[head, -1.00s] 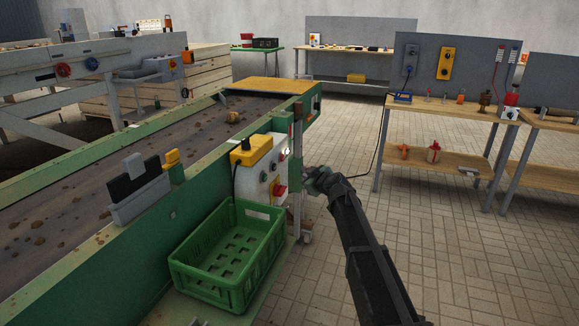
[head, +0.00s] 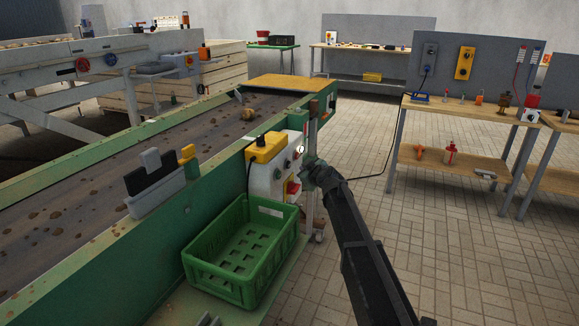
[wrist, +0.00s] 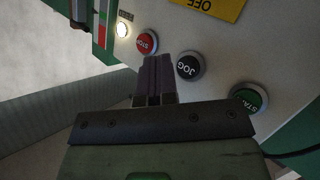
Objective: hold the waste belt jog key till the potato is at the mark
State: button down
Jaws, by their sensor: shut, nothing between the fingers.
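The potato (head: 248,114) lies on the dark waste belt (head: 215,125) near its far end, in the head view. The black JOG key (wrist: 189,66) shows in the wrist view, between the red STOP button (wrist: 147,43) and the green START button (wrist: 247,98). My gripper (wrist: 157,62) is shut and empty. Its fingertips appear just beside the JOG key, between it and STOP; I cannot tell whether they touch the panel. In the head view my gripper (head: 309,166) is at the right side of the white control box (head: 266,182). I cannot clearly make out the mark.
A green crate (head: 222,284) stands below the control box, beside the belt frame. A yellow unit (head: 264,147) sits on top of the box. A lit lamp (wrist: 123,29) shows near STOP. Workbenches (head: 470,112) stand to the right, with open tiled floor between.

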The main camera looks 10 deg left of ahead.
jog(key=shift+w+a, duration=0.15)
jog(key=shift+a, duration=0.4)
jog(key=shift+w+a, duration=0.15)
jog(key=shift+a, duration=0.35)
dwell(1.2)
jog(key=shift+w+a, duration=0.1)
jog(key=shift+a, duration=0.3)
jog(key=shift+w+a, duration=0.1)
jog(key=shift+a, duration=0.3)
dwell(0.5)
jog(key=shift+d, duration=0.1)
dwell(1.9)
jog(key=shift+s+d, duration=0.2)
jog(key=shift+d, duration=0.5)
jog(key=shift+s+d, duration=0.2)
jog(key=shift+d, duration=0.6)
jog(key=shift+s+d, duration=0.25)
jog(key=shift+d, duration=0.55)
jog(key=shift+s+d, duration=0.2)
jog(key=shift+d, duration=0.6)
